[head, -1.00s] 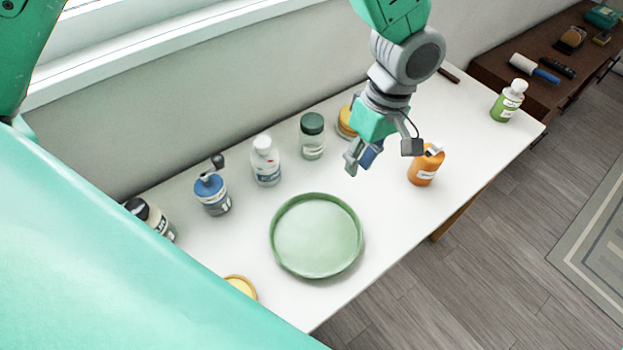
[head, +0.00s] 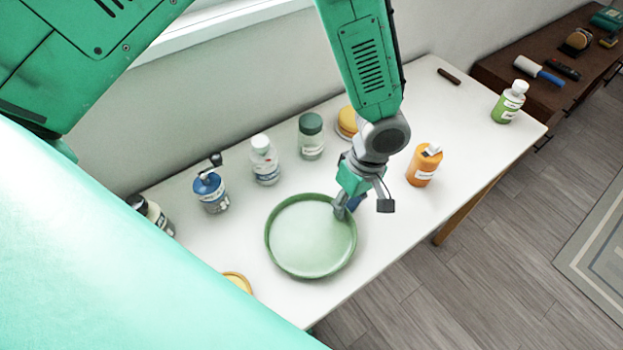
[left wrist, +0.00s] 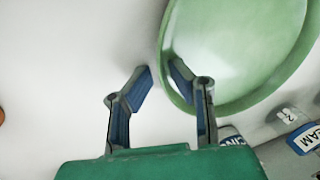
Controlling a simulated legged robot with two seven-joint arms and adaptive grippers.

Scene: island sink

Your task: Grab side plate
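The side plate is a round, pale green plate (head: 305,240) with a raised rim. It lies flat on the white table (head: 395,235) and also fills the upper right of the left wrist view (left wrist: 235,45). My left gripper (head: 345,210) is low at the plate's upper right rim. In the left wrist view the fingers of my left gripper (left wrist: 162,68) are apart, one inside the plate and one outside, with the rim between them. A gap shows between the fingertips, and a firm hold is not visible. My right gripper is not in view.
An orange bottle (head: 424,168) stands right of my gripper. A yellow round thing (head: 238,282) lies near the front edge.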

